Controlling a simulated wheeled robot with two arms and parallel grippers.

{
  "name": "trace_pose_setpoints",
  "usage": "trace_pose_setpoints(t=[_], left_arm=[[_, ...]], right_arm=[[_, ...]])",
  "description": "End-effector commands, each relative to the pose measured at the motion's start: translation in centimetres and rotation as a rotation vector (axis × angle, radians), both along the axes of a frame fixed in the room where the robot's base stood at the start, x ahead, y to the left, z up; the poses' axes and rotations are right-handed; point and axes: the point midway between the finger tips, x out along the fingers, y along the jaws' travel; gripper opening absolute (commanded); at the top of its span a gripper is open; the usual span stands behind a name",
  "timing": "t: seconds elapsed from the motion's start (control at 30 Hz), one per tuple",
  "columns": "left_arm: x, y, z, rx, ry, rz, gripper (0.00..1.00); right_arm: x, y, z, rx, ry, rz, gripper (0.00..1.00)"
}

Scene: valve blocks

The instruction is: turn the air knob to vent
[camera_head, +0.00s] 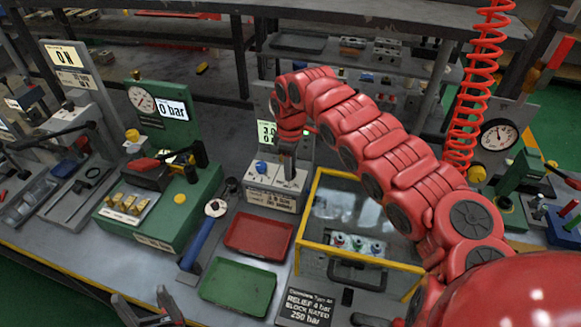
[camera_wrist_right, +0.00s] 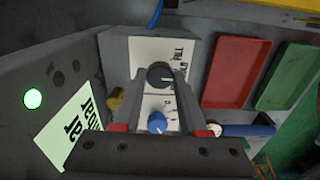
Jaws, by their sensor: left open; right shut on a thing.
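The air unit (camera_head: 272,190) is a small grey box with a white top plate, near the middle of the bench. A black knob (camera_wrist_right: 160,76), seemingly the air knob, sits on its plate with a white pointer mark. The lettering beside it is partly hidden and seems to read FILL and HOLD; I cannot read a vent mark. My right gripper (camera_head: 287,150) reaches down over the unit, shut on the black knob, whose sides the fingertips (camera_wrist_right: 163,75) touch. A blue knob (camera_wrist_right: 157,122) shows between the fingers. My left gripper (camera_head: 150,314) is open and empty at the lower left.
A red tray (camera_head: 259,236) and a green tray (camera_head: 238,287) lie in front of the unit. A blue-handled tool (camera_head: 203,236) and a green valve block (camera_head: 160,212) stand left. A yellow-framed clear box (camera_head: 308,218) stands right. A lit display (camera_wrist_right: 68,130) rises behind the unit.

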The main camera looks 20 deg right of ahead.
Motion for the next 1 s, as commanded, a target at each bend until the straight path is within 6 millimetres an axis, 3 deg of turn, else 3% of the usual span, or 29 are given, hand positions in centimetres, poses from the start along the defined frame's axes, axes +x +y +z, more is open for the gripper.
trace_pose_setpoints(t=[1.0], left_arm=[[0.0, 0.0, -2.7, 0.0, 0.0, 0.0, 0.71]], right_arm=[[0.0, -0.1, -0.1, -0.001, 0.001, -0.701, 0.0]])
